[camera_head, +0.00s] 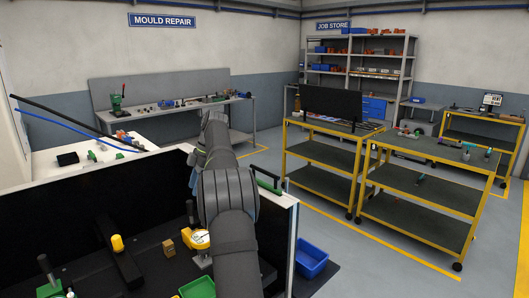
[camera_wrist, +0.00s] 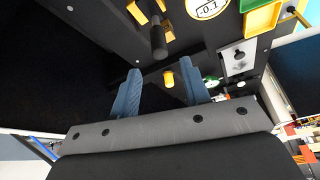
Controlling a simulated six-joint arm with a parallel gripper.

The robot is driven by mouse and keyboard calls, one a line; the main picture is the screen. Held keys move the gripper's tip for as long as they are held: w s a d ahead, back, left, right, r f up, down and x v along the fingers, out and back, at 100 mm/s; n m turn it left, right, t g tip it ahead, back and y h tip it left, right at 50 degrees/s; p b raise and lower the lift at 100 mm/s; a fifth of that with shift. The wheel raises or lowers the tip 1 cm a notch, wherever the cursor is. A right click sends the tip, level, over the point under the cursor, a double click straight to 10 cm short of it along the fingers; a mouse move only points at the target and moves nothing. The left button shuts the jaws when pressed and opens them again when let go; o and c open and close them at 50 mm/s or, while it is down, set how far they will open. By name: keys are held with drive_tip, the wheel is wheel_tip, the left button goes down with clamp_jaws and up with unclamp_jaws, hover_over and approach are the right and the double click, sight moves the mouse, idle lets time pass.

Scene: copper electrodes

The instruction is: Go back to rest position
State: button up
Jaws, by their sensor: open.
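My gripper (camera_wrist: 160,78) shows in the wrist view as two blue-grey fingers spread apart, with nothing between them in contact. Past the fingers there is a dark bench surface with a yellow knob (camera_wrist: 168,79) and a black handle (camera_wrist: 158,42). In the head view my dark arm rises in front of the black-walled bench and hides the gripper itself. No copper electrode can be made out near the gripper.
A blue bin (camera_head: 311,261) is at right. Yellow-framed carts (camera_head: 421,187) stand beyond open floor.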

sight(189, 201)
drive_tip(key=x, duration=0.8)
drive_tip(key=shift+f, duration=0.25)
drive_tip(key=shift+r, duration=0.1)
drive_tip(key=v, duration=1.2)
drive_tip(key=x, duration=1.2)
drive_tip(key=m, duration=0.2)
drive_tip(key=m+t, duration=0.1)
drive_tip(key=m, duration=0.1)
drive_tip(key=shift+a+t+y, duration=0.1)
drive_tip(key=shift+t+y, duration=0.2)
drive_tip(key=m+t, duration=0.1)
drive_tip(key=m, duration=0.4)
drive_tip(key=shift+w+t, duration=0.15)
drive_tip(key=shift+t, duration=0.25)
drive_tip(key=m, duration=0.2)
drive_tip(key=m+t+h, duration=0.1)
drive_tip(key=m, duration=0.1)
drive_tip(key=shift+w+m+t, duration=0.15)
drive_tip(key=shift+m+t, duration=0.15)
drive_tip(key=shift+m, duration=0.1)
drive_tip(key=shift+m+t+h, duration=0.6)
drive_tip(key=shift+m+h, duration=0.1)
drive_tip(key=shift+m, duration=1.3)
